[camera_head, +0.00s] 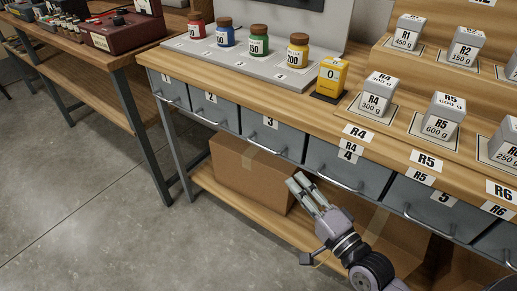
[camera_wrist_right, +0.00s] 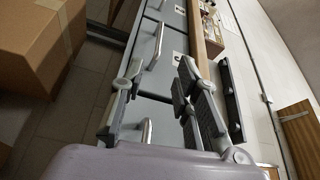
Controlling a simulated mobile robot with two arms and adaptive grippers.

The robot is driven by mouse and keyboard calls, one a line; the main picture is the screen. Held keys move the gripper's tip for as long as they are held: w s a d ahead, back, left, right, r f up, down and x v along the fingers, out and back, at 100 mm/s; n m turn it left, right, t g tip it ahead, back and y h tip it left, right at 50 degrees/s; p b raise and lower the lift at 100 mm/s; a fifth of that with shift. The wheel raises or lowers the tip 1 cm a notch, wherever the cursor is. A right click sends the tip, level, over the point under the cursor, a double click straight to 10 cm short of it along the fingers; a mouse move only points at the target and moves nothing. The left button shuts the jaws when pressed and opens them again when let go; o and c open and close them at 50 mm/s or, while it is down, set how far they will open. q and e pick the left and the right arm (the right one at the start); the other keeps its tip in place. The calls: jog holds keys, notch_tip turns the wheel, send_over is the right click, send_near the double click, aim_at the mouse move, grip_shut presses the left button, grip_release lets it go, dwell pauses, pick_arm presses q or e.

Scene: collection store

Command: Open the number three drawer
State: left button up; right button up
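The number three drawer (camera_head: 272,136) is a grey drawer under the wooden counter in the head view, with a white "3" label at its top edge and a metal bar handle (camera_head: 263,148) along its lower front. It looks shut, flush with its neighbours. My right gripper (camera_head: 299,181) is below and to the right of that handle, apart from it. In the wrist view the fingers of my right gripper (camera_wrist_right: 160,88) are spread with nothing held between them. My left gripper is out of view.
Drawer four (camera_head: 345,172) is to the right and drawer two (camera_head: 212,106) to the left. A cardboard box (camera_head: 250,172) stands on the lower shelf beneath, close to my gripper. Jars and a yellow "0" block (camera_head: 329,78) stand on the counter. The floor (camera_head: 120,215) in front is clear.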

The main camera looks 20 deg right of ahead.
aim_at(262, 147)
jog(key=b+x, duration=0.1)
jog(key=x, duration=1.3)
jog(key=shift+w, duration=0.4)
jog(key=shift+w+a, duration=0.2)
jog(key=shift+w, duration=0.25)
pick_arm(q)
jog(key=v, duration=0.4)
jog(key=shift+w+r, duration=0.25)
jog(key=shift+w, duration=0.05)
pick_arm(e)
jog(key=shift+w+r, duration=0.1)
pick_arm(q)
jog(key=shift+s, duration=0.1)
pick_arm(e)
jog(key=shift+c, duration=0.4)
grip_shut()
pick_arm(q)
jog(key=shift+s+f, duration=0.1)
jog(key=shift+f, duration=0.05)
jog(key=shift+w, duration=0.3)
